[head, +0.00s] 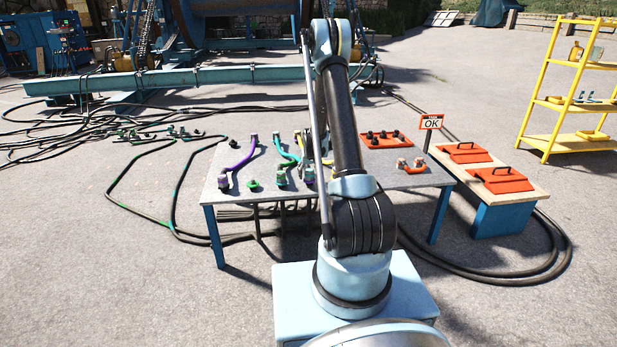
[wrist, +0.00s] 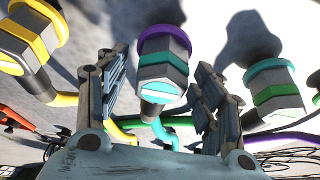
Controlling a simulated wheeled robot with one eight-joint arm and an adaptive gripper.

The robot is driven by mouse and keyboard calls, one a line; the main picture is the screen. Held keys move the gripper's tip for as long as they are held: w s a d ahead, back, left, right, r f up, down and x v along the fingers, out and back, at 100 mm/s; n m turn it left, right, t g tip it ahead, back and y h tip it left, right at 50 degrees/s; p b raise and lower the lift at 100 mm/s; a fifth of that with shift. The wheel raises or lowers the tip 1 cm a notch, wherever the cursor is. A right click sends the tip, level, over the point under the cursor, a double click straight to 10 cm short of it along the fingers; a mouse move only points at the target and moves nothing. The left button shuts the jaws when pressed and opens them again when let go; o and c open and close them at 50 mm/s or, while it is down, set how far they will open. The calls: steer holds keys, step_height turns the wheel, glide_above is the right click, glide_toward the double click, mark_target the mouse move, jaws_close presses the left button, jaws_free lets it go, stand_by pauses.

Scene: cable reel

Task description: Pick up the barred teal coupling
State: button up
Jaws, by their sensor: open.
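My gripper (wrist: 163,68) is open in the wrist view, one finger on each side of a grey coupling with a purple collar and teal bands (wrist: 163,70). I cannot tell if the fingers touch it. To its right, outside the fingers, is a grey coupling with a teal collar and a green band (wrist: 276,92). To the left is a yellow-collared coupling (wrist: 28,45). In the head view the teal-collared coupling (head: 281,177) and the purple-and-teal one (head: 309,176) stand near the table's front edge. My arm hides the gripper there.
The grey table (head: 235,205) also bears a purple coupling (head: 224,182), a small green piece (head: 253,185) and an orange tray with black knobs (head: 385,139). A bench with red lids (head: 468,152) stands at right, near an OK sign (head: 431,122). Cables lie on the ground.

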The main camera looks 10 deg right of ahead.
mark_target(309, 169)
steer(key=shift+f, duration=0.1)
steer(key=c, duration=1.3)
steer(key=shift+o, duration=0.2)
step_height(309, 169, up, 12)
steer(key=a, duration=1.4)
steer(key=shift+f, duration=0.2)
stand_by(0.4)
steer(key=a, duration=1.4)
steer(key=shift+f, duration=0.3)
